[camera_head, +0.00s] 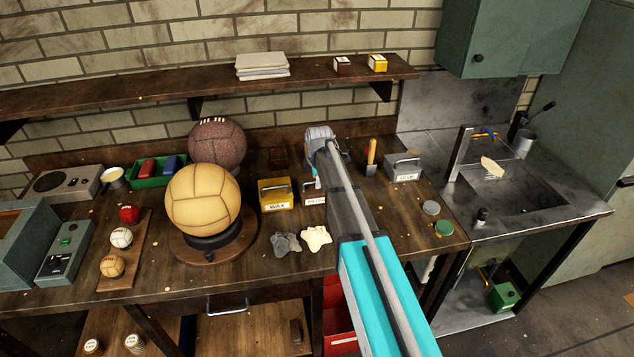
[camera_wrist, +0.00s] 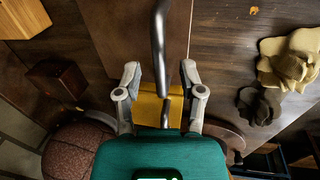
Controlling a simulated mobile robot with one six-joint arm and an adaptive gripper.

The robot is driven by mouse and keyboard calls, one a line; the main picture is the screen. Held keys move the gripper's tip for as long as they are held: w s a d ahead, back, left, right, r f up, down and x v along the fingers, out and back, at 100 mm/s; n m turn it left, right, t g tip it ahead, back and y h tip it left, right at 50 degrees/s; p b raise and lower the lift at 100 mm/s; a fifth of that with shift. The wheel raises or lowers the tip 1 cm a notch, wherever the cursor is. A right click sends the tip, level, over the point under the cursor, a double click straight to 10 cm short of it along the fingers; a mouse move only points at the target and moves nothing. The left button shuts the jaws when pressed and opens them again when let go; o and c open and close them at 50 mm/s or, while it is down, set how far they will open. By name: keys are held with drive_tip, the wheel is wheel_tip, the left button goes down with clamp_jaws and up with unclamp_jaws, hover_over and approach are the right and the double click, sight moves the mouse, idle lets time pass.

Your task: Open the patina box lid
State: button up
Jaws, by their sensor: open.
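The patina box (camera_head: 313,194) is a brown box with a pale label on the workbench. My arm hides most of it in the head view. In the wrist view, its brown lid (camera_wrist: 110,40) lies below my gripper, with a dark metal bar handle (camera_wrist: 159,35) running across it. My gripper (camera_wrist: 160,70) is open, with one finger on each side of the handle line. I cannot tell whether either finger touches the handle. The head view shows my gripper (camera_head: 317,178) over the patina box, its fingers mostly hidden.
The yellow wax box (camera_head: 276,194) stands close on the left. The grey glue box (camera_head: 404,168) and a wooden-handled tool (camera_head: 371,158) are to the right. Cloths (camera_head: 315,238) lie in front. A tan ball (camera_head: 203,200) and a brown ball (camera_head: 218,145) stand further left.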

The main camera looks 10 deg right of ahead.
clamp_jaws()
idle(0.3)
drive_tip(key=shift+w+d+r, duration=0.1)
drive_tip(key=shift+d, duration=0.1)
